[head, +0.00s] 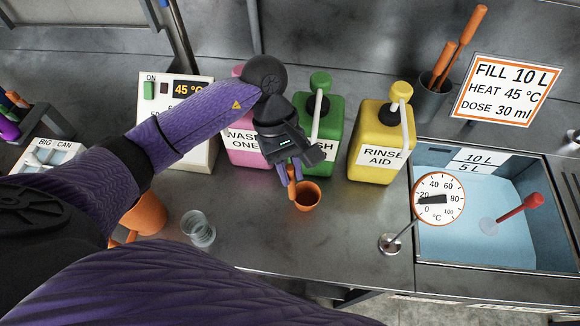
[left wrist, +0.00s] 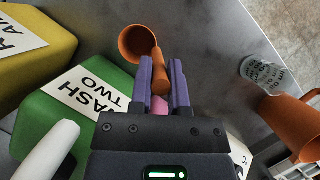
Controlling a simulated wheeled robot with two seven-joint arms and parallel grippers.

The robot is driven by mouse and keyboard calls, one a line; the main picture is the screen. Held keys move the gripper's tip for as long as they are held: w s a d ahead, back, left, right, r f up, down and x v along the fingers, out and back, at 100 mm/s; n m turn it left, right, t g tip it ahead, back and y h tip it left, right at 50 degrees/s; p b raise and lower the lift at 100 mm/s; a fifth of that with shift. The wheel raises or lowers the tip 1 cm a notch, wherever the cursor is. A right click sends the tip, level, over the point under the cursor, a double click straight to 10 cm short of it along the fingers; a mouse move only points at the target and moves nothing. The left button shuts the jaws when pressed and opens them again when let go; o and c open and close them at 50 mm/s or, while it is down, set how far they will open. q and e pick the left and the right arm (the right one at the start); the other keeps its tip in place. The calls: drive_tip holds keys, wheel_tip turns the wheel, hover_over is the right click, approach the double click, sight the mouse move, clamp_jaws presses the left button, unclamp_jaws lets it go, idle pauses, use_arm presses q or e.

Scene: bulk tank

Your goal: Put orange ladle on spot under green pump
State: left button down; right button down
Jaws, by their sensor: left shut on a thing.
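The orange ladle (head: 307,196) is at the counter in front of the green pump bottle (head: 327,128). My left gripper (head: 290,175) is shut on the ladle's handle. In the left wrist view the ladle (left wrist: 137,42) reaches out beyond the fingers (left wrist: 160,88), its cup to the upper left. The green pump bottle (left wrist: 45,125) is at the left there, with a label ending "ASH TWO". I cannot tell whether the cup touches the counter. The spot under the green pump's nozzle is not clearly seen. My right gripper is not in view.
A pink bottle (head: 245,150) and a yellow bottle (head: 372,130) flank the green one. A clear cup (head: 198,228) and an orange jug (head: 148,215) stand at the left. A water-filled tank (head: 470,210) with a dial (head: 438,197) is at the right.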

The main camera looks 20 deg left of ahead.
use_arm(q)
drive_tip(key=c, duration=0.6)
unclamp_jaws()
drive_tip(key=shift+f, duration=0.1)
drive_tip(key=v, duration=1.2)
